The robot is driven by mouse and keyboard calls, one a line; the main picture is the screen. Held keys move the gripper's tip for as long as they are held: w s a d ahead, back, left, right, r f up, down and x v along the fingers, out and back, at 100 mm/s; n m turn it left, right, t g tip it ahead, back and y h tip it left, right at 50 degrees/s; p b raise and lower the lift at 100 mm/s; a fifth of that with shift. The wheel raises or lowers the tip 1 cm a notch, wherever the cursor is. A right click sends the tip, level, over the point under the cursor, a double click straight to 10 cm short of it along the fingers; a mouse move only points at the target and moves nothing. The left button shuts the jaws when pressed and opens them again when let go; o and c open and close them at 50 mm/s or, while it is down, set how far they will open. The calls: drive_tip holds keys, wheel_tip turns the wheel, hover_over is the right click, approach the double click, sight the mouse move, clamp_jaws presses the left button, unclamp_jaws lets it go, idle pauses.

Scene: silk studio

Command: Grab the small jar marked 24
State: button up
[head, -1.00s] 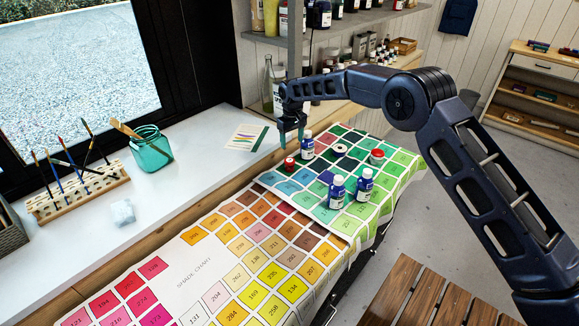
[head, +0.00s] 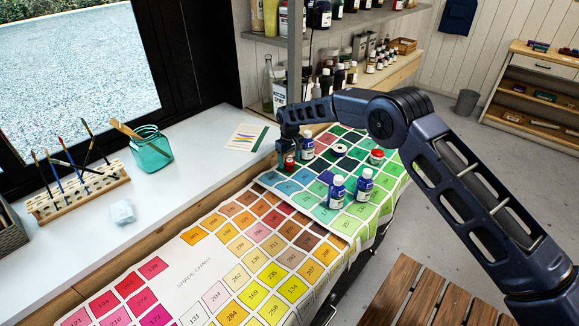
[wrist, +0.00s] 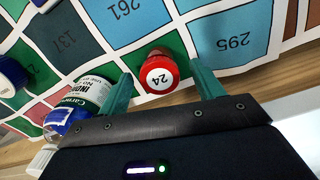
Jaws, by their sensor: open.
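The small red jar marked 24 (wrist: 159,73) stands on the shade chart, its round label readable in the wrist view. My gripper (wrist: 163,88) is open, with one teal finger on each side of the jar and a gap showing around it. In the head view my gripper (head: 287,155) is lowered over the jar (head: 290,166), which it partly hides. A blue-capped bottle with a white label (wrist: 85,100) lies close outside the left finger in the wrist view; I cannot tell if they touch.
The blue-capped bottle also shows in the head view (head: 307,147). Two blue bottles (head: 336,190) and another red jar (head: 377,156) stand farther right on the shade chart (head: 190,262).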

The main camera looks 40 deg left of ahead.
drive_tip(key=shift+f, duration=0.8)
drive_tip(key=c, duration=1.1)
drive_tip(key=shift+r, duration=0.15)
